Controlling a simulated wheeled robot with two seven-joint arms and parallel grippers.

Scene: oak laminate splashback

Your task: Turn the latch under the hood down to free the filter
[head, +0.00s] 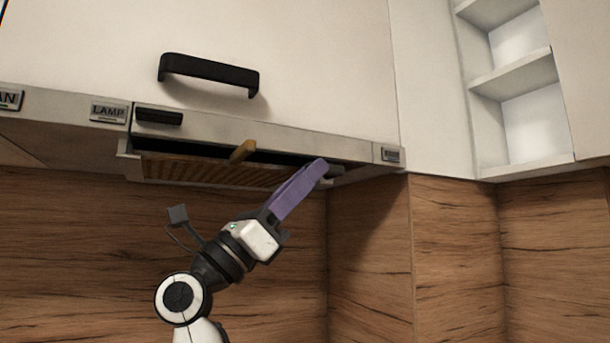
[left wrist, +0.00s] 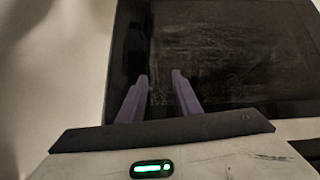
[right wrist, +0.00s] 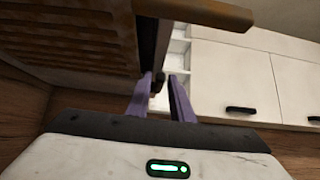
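The ribbed brown filter (head: 215,171) sits under the hood (head: 290,138), and its ribs show at the upper left of the right wrist view (right wrist: 65,35). A brass-coloured tab (head: 243,151) juts from its front edge. A small dark grey piece (head: 336,171), possibly the latch, shows just beyond my right gripper's fingertips. My right gripper (head: 318,168) points up at the filter's right end; its purple fingers are apart in the right wrist view (right wrist: 164,80), a small dark part showing between them. My left gripper (left wrist: 160,76) is open and empty, seen only in the left wrist view.
A white cabinet door with a black handle (head: 208,72) is above the hood. Open shelves (head: 515,75) are at the right. The oak splashback (head: 80,250) runs behind my right arm. A dark glossy panel (left wrist: 225,50) lies ahead of my left gripper.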

